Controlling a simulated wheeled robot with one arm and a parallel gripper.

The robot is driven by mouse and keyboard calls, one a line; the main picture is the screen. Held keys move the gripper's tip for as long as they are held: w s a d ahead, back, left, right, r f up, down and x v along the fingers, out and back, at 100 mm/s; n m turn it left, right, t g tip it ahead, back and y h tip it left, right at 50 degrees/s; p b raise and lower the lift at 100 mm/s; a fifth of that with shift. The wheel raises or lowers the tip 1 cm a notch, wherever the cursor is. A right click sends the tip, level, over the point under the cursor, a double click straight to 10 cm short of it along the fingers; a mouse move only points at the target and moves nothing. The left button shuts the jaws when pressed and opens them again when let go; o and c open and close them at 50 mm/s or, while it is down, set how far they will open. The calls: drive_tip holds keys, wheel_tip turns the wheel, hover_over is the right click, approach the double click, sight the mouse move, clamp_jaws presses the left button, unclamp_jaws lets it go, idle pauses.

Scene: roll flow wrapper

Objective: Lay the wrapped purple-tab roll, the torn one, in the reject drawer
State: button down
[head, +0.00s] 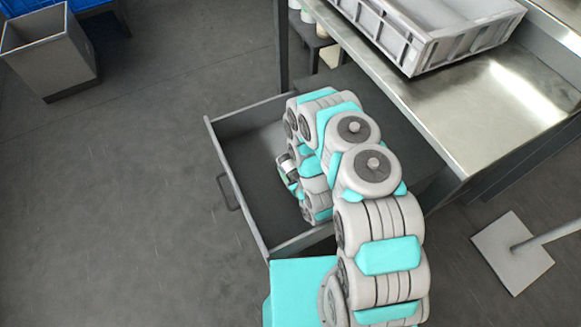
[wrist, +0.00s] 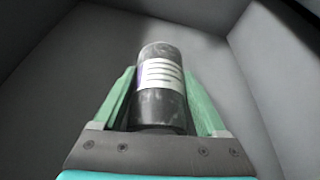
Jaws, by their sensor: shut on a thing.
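The wrapped roll (wrist: 160,104) is dark and cylindrical in the wrist view. It has a white striped band with a purple edge on its left. My gripper (wrist: 158,76) is shut on it, with one green finger on each side. I cannot make out a tear. The reject drawer (head: 254,178) is pulled open under the bench in the head view, and my arm reaches down into it. Grey drawer walls surround the roll in the wrist view. I cannot tell whether the roll touches the drawer floor. In the head view my arm hides part of the drawer.
A steel bench (head: 490,105) stands right of the drawer, with a grey crate (head: 455,42) on it. A grey bin (head: 55,60) stands at the far left. A flat plate with a post (head: 510,255) is at the right. The floor left of the drawer is clear.

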drive_tip(key=shift+f, duration=0.2)
unclamp_jaws()
drive_tip(key=shift+r, duration=0.1)
